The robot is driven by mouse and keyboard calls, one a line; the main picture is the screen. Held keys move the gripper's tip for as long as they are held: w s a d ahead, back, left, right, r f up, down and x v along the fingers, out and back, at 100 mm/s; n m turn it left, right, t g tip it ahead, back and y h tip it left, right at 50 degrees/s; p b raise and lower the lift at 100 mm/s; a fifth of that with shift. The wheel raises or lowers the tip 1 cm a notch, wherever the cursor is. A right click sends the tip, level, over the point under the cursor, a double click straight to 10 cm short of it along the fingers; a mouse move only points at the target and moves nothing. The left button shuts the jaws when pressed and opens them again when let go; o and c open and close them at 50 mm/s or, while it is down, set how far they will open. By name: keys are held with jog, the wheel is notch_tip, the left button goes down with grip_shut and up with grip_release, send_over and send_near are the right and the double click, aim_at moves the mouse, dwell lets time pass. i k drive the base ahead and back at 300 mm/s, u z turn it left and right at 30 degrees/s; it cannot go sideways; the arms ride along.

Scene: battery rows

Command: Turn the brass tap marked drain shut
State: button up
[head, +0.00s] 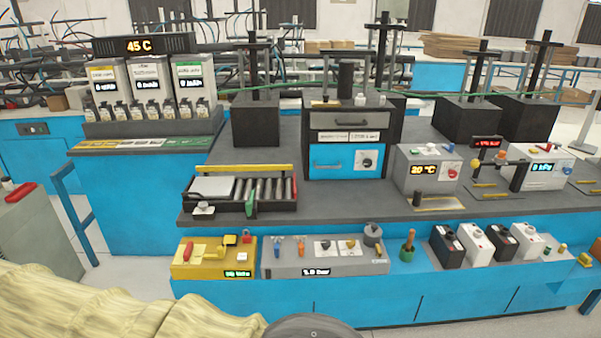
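No label reading drain is legible, so I cannot tell which fitting is the drain tap. A grey panel (330,267) on the low front ledge carries an orange-handled fitting (301,246), a blue one (275,246), and dials with a brass-coloured handle (350,245). The yellow box (185,268) to its left has a red lever (188,250) and a yellow handle (215,253). A small brass-yellow fitting (585,259) sits at the far right end of the ledge. Whether any of these is open or shut is too small to tell. My gripper is not in view.
The blue bench (370,300) runs across the front. A roller tray (240,208), a cabinet with drawers (346,160) and display boxes (428,168) stand on its upper top. Dark and white blocks (447,245) line the ledge. Grey floor (95,270) is open at left.

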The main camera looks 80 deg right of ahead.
aim_at(378, 250)
jog(key=u, duration=0.1)
jog(key=i, duration=0.8)
jog(key=z, duration=2.8)
